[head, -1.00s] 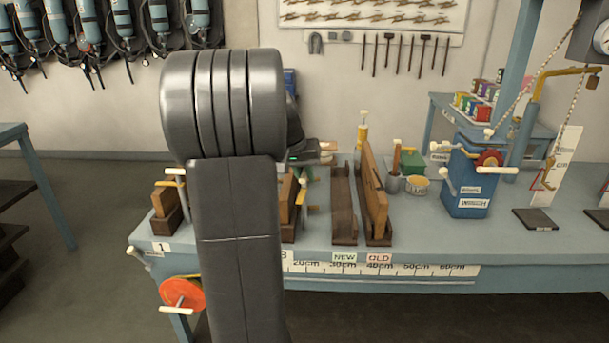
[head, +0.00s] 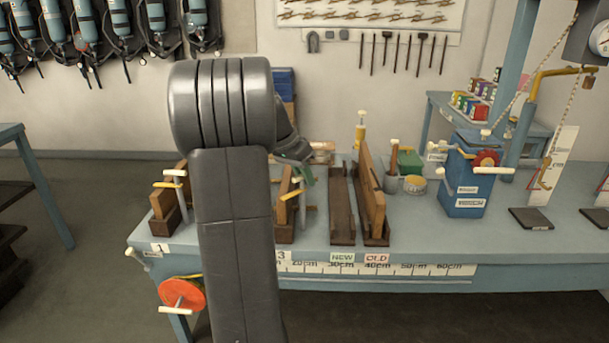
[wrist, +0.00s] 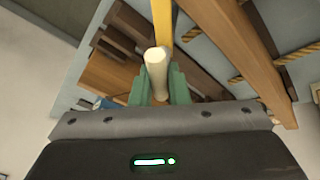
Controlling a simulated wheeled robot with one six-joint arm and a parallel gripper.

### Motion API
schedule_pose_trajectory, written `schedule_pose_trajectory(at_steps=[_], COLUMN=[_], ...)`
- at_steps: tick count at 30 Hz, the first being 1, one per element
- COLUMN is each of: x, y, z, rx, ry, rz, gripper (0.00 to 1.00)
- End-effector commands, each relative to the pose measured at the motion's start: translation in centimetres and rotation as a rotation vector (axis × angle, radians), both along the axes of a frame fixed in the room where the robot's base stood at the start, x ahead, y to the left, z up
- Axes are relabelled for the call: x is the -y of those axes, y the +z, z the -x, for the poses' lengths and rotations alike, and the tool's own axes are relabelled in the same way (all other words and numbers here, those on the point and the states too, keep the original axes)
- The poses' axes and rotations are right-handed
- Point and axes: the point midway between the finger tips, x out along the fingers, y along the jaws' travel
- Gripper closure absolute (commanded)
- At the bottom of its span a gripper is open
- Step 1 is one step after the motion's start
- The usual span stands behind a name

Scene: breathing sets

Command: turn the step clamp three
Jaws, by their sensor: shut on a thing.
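Step clamp three stands behind the "3" label (head: 283,254) at the bench front, partly hidden by my arm. Its yellow bar (head: 291,195) sits across a wooden board (head: 283,212) held upright in a dark base. In the wrist view, a cream handle knob (wrist: 157,72) lies between the two green fingers of my gripper (wrist: 157,85), which are shut on it. The yellow bar also shows there, beyond the knob (wrist: 163,22). In the head view my gripper (head: 302,174) is tilted down at the clamp's top, its grip too small to see.
Clamp one (head: 168,200) stands to the left of my arm. To the right are an empty dark wooden channel (head: 342,205) and a tall board (head: 372,195) behind the NEW and OLD labels. A blue box with a crank (head: 465,185) stands farther right.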

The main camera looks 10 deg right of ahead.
Motion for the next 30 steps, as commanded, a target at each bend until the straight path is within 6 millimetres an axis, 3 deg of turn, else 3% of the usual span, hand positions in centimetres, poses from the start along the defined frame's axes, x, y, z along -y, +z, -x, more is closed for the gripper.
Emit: schedule_pose_trajectory(at_steps=[14, 15, 18, 30], x=[0.02, 0.02, 0.02, -0.37], y=[0.09, 0.1, 0.08, 0.82], z=[0.0, 0.0, 0.01, 0.0], rx=[0.001, 0.001, 0.001, 0.001], ry=[-0.016, -0.016, -0.016, -0.015], rz=[0.001, 0.001, 0.001, 0.0], gripper=[1.0, 0.81, 0.64, 0.64])
